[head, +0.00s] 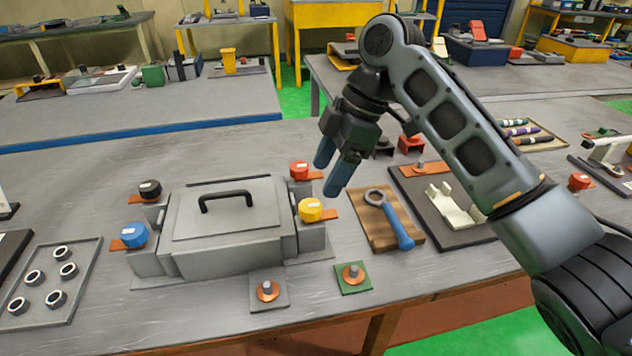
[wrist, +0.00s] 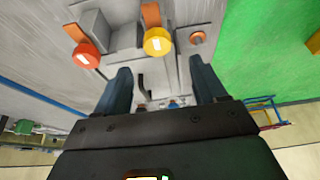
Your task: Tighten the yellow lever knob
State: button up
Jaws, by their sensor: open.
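The yellow lever knob (head: 311,210) sits on the right front corner of a grey box (head: 225,226) with a black handle, with an orange tab beside it. In the wrist view the yellow knob (wrist: 158,41) is near the top middle, beyond and between my fingertips. My gripper (head: 332,172) is in the air above and to the right of the knob, with its blue fingers pointing down. In the wrist view its two fingers (wrist: 163,82) are apart with nothing between them.
A red knob (head: 299,170) stands behind the yellow one; black (head: 150,189) and blue (head: 134,235) knobs are on the box's left side. A wrench on a wooden board (head: 381,234) lies to the right. Two small plates with bolts (head: 268,291) (head: 353,278) lie in front.

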aim_at(311, 205)
jog(key=shift+p+x, duration=0.7)
jog(key=shift+x, duration=3.1)
jog(key=shift+w, duration=0.2)
jog(key=c, duration=1)
